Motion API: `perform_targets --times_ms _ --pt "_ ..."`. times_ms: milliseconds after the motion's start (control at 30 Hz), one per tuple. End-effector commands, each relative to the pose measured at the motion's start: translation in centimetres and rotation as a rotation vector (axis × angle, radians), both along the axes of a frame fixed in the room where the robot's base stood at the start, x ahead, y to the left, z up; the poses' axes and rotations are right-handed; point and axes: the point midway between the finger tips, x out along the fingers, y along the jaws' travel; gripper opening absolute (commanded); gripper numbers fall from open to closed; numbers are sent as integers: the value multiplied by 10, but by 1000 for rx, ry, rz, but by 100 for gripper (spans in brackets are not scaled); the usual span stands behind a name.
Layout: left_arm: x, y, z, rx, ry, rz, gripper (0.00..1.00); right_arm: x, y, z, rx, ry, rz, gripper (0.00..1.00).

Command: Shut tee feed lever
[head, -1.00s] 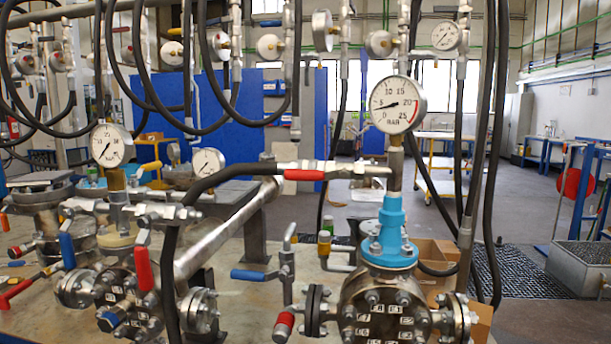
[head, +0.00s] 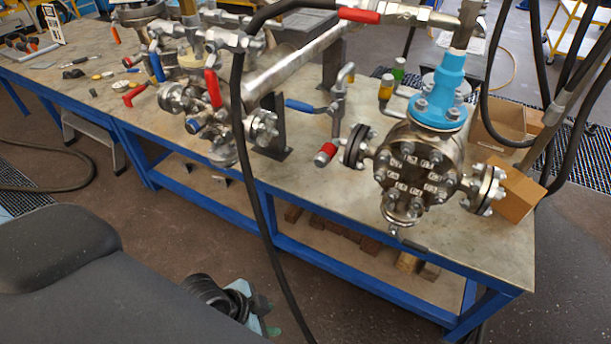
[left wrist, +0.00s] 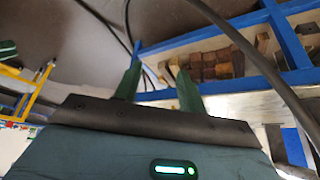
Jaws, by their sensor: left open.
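A red lever (head: 360,15) lies along the horizontal valve line between the black hose and the stem above the blue neck (head: 440,90). A blue lever (head: 305,106) points left from an upright valve beside the round flanged vessel (head: 418,165). No label shows which is the tee feed lever. My left gripper (head: 268,317) is low in front of the bench, below its top and apart from all levers. In the left wrist view its green fingers (left wrist: 158,75) are spread and empty. My right gripper is not in view.
The bench (head: 330,215) has a blue frame and a lower shelf with wooden blocks (head: 345,228). A black hose (head: 262,200) hangs down its front. More red and blue levers sit on the left vessel (head: 215,125). A cardboard box (head: 510,190) stands at right.

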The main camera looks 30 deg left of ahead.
Motion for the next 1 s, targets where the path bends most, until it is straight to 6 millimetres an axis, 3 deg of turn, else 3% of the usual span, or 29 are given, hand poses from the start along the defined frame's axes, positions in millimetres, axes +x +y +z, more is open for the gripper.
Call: perform_targets --times_ms 33,200,367,600,800,900,1000 --pt "27 0 20 3 -60 -66 40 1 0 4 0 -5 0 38" --pt "97 -3 72 7 -245 -290 40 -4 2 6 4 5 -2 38" --pt "159 -3 131 26 -445 -473 40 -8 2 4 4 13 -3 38" --pt "237 6 242 90 -775 -693 40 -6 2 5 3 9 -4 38" --pt "280 21 355 175 -1066 -828 40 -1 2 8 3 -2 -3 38" --pt "291 29 409 222 -1200 -874 40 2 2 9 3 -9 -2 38" --pt "295 36 450 261 -1299 -902 40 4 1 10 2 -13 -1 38"
